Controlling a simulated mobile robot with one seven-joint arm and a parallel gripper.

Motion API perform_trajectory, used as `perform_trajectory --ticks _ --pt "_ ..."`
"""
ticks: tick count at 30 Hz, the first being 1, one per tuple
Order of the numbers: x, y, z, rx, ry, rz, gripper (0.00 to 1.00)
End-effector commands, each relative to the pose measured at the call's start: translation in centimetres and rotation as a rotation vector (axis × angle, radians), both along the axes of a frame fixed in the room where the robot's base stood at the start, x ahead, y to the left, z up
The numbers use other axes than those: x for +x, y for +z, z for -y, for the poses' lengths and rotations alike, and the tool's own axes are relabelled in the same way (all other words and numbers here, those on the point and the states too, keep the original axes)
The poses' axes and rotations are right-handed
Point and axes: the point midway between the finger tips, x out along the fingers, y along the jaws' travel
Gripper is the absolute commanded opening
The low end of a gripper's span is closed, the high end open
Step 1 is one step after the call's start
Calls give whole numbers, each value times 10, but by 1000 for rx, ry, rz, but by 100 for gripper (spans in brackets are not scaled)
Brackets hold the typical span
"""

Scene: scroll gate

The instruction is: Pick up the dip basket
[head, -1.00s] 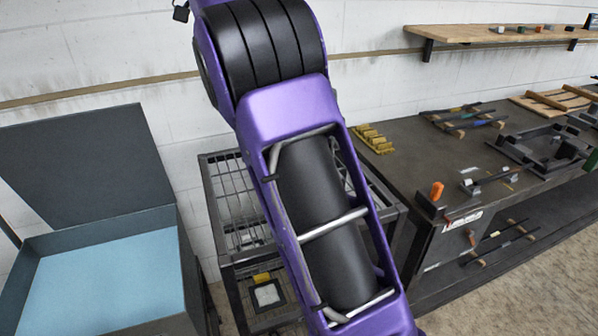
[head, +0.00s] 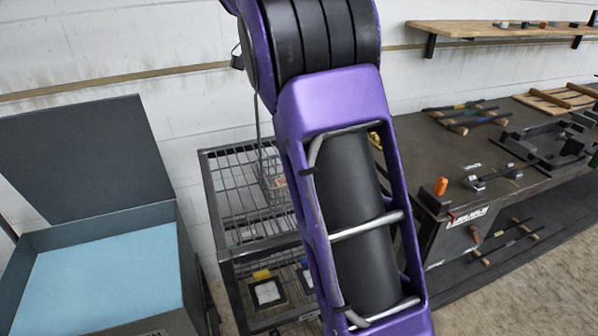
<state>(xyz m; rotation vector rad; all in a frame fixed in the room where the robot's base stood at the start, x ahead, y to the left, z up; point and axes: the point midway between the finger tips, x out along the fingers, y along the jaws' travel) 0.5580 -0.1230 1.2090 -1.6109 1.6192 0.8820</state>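A small wire basket (head: 274,184), which looks like the dip basket, stands on the upper wire shelf of the dark cart (head: 228,212). A thin upright rod or handle (head: 257,115) rises above it. My purple arm covers its right side, and a small reddish patch shows at the basket. My gripper cannot be made out; the arm runs up out of the top of the picture. A small dark part beside the arm's upper joint is too unclear to name.
An open grey tank with a light blue inside (head: 100,275) stands at the left, its lid (head: 85,160) raised. A dark workbench (head: 450,165) with tools and fixtures is at the right. A wooden shelf (head: 480,30) is on the wall.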

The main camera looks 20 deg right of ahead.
Motion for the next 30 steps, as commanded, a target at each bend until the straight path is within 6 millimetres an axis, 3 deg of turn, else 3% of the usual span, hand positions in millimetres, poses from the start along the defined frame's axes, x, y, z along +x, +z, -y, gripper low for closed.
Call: perform_trajectory --ticks 9,20,30 --pt "0 -6 3 0 1 2 62" --pt "0 -5 3 0 0 1 0" --pt "0 -3 4 -1 0 5 0"
